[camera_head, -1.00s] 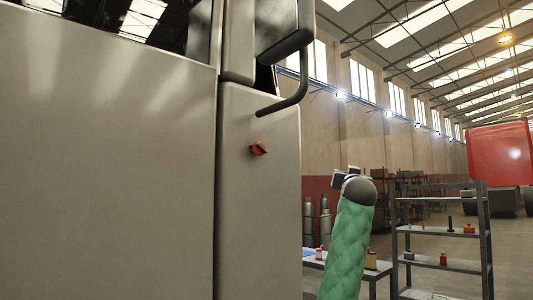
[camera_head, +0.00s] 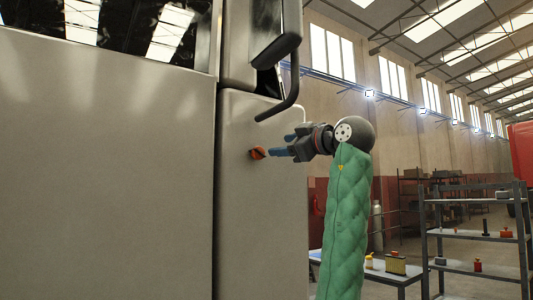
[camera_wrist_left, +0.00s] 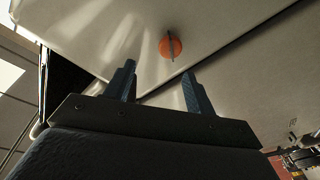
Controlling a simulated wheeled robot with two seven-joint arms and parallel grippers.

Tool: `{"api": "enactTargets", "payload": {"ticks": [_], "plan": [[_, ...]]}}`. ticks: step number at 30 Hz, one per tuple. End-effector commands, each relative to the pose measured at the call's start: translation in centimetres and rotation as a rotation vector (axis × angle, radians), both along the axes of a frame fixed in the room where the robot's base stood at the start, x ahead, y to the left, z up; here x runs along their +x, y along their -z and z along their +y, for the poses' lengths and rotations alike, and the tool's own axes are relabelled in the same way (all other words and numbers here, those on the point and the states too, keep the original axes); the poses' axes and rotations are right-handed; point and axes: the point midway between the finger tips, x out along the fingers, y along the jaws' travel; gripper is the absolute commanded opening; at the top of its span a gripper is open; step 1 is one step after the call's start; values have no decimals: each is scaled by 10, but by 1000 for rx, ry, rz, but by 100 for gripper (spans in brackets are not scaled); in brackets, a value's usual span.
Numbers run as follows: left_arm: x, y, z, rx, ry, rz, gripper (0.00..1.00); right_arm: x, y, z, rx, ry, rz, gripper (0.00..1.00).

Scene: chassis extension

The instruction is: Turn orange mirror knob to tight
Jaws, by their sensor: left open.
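The orange mirror knob (camera_head: 257,153) sits on the grey side panel of the vehicle cab, below the mirror arm. In the left wrist view the knob (camera_wrist_left: 171,46) is a round orange disc with a dark raised bar across it. My left gripper (camera_head: 272,153) comes from the right, with its blue-grey fingers pointing at the knob. In the wrist view the gripper (camera_wrist_left: 159,67) is open and empty. Its fingertips are just short of the knob, which lies ahead of the gap. My right gripper is not in view.
The black mirror arm (camera_head: 288,100) curves out from the cab just above my left gripper. A grey shelf rack (camera_head: 470,231) with small items and a table (camera_head: 390,273) stand at the right. The cab panel around the knob is bare.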

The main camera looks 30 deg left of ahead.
Motion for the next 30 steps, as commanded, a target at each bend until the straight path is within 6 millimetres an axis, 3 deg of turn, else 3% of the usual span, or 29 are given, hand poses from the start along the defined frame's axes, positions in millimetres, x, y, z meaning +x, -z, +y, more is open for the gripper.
{"api": "enactTargets", "payload": {"ticks": [4, 11, 24, 30], "plan": [[-2, 10, 1, -74, -12, -76, 55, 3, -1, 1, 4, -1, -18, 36], [0, 10, 7, -88, -11, -120, 55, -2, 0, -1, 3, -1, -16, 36], [12, 8, 59, -86, -10, -118, 55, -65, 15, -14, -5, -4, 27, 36], [16, 10, 72, -86, -8, -117, 55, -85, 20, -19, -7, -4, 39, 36]]}}
